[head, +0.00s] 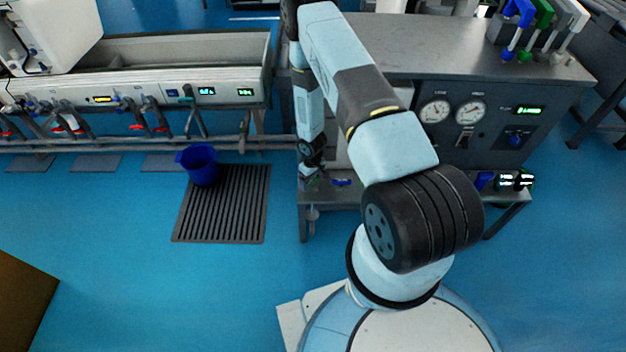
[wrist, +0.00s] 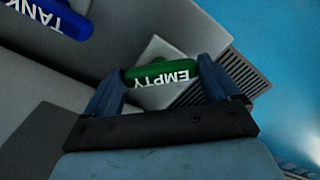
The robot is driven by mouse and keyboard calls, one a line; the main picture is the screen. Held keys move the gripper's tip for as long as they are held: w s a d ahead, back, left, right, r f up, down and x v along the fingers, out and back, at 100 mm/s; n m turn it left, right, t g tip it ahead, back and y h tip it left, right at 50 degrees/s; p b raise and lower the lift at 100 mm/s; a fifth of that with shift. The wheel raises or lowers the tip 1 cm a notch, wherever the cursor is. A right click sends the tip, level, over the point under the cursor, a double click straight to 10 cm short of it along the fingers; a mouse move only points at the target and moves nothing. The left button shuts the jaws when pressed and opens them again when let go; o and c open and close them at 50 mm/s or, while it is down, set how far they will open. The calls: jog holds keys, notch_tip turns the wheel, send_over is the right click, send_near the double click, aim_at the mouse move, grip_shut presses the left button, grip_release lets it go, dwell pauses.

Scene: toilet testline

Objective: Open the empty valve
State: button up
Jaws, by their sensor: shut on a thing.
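The empty valve's green handle (wrist: 160,72), marked EMPTY in white letters, lies between the two fingers of my gripper (wrist: 161,67) in the wrist view. The fingers are shut on its two ends. The lettering appears upside down. A blue handle (wrist: 60,15) marked TANK is at the upper left of the wrist view, apart from my gripper. In the head view my gripper (head: 310,178) is low at the left end of the grey bench, and my forearm and wrist hide most of the green handle there.
The grey bench (head: 480,50) carries a panel with two gauges (head: 435,111). A blue handle (head: 341,182) sits on its lower shelf. A blue bucket (head: 198,165) stands on a dark floor grate (head: 225,205) to the left. A long trough (head: 180,60) with taps is behind.

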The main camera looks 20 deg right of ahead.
aim_at(312, 180)
dwell(0.4)
jog(key=o, duration=0.8)
notch_tip(312, 180, up, 14)
jog(key=shift+f, duration=0.15)
dwell(0.6)
